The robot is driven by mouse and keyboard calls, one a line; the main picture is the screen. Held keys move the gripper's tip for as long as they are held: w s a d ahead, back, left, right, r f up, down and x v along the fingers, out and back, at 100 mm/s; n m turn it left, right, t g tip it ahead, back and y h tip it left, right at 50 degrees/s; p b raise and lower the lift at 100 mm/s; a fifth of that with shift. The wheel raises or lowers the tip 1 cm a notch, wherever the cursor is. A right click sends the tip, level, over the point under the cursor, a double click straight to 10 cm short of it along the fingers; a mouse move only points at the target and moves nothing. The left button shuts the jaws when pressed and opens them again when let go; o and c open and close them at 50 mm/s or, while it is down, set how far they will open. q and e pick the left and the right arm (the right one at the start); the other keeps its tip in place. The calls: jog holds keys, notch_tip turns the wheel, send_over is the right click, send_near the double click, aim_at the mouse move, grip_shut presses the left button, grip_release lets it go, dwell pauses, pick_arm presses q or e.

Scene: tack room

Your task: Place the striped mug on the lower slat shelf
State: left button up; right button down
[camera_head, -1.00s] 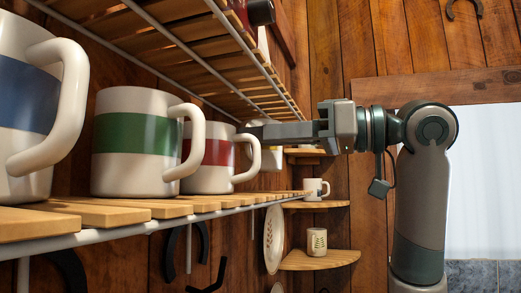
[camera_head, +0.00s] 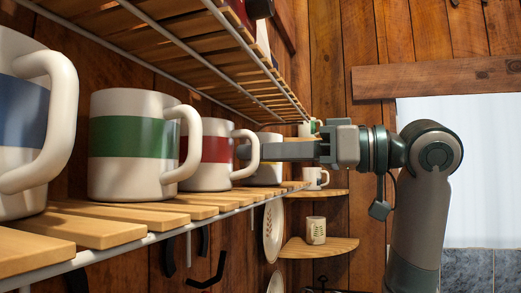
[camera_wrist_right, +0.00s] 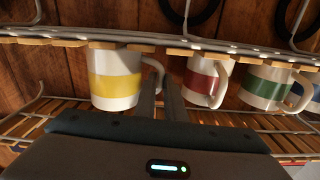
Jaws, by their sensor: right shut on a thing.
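A white mug with a yellow stripe (camera_head: 268,173) stands or hangs just above the lower slat shelf (camera_head: 181,211), beyond the red-striped mug (camera_head: 214,150); I cannot tell whether its base touches the slats. My right gripper (camera_head: 242,151) reaches in from the right and partly hides it. The right wrist view is upside down. There the yellow-striped mug (camera_wrist_right: 116,88) is left of my right gripper's fingers (camera_wrist_right: 160,82), which are shut on its handle. A green-striped mug (camera_head: 132,143) and a blue-striped mug (camera_head: 20,112) stand nearer on the same shelf. My left gripper is not in view.
An upper slat shelf (camera_head: 185,48) hangs closely above the mugs. Wooden corner shelves (camera_head: 318,248) with more mugs (camera_head: 316,230) are at the far end. Dark hooks (camera_head: 208,272) hang beneath the lower shelf. A pale window (camera_head: 460,175) is at the right.

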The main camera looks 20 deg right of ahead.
jog(key=c, duration=1.8)
grip_release()
jog(key=shift+d, duration=0.1)
jog(key=shift+s+d+f+b, duration=0.15)
jog(key=shift+s+d+b, duration=0.25)
jog(key=shift+d+b, duration=0.15)
jog(key=shift+b+v, duration=2.4)
jog(key=shift+v, duration=2.95)
jog(key=shift+a, duration=0.1)
